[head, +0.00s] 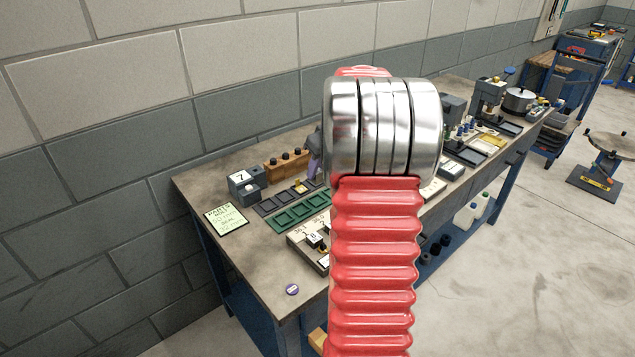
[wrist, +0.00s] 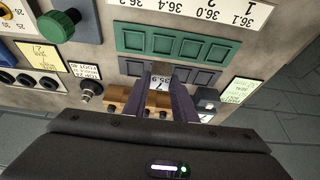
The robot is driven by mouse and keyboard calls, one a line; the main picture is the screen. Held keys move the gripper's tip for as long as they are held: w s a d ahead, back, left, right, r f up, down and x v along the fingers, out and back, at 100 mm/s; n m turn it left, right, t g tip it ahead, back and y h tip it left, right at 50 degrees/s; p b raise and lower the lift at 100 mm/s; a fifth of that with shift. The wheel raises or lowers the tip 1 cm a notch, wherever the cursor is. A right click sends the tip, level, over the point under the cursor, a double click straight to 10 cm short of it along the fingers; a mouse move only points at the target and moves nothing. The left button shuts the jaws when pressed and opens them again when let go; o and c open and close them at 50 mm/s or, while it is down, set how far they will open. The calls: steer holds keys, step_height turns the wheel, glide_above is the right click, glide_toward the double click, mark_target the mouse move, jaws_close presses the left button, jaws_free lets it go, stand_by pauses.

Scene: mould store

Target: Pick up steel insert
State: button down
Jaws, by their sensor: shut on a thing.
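My gripper (wrist: 161,72) points at the bench, its two purple fingers close together over the dark tray (wrist: 130,66).
A green tray (head: 298,211) lies beside the dark tray. A wooden rack with black knobs (head: 285,165), a grey block marked 7 (head: 240,180) and a green note (head: 226,219) are close by. The bench's front left corner is mostly bare, with a purple disc (head: 292,289).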

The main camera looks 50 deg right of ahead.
steer(key=shift+r, duration=1)
steer(key=shift+s, duration=0.1)
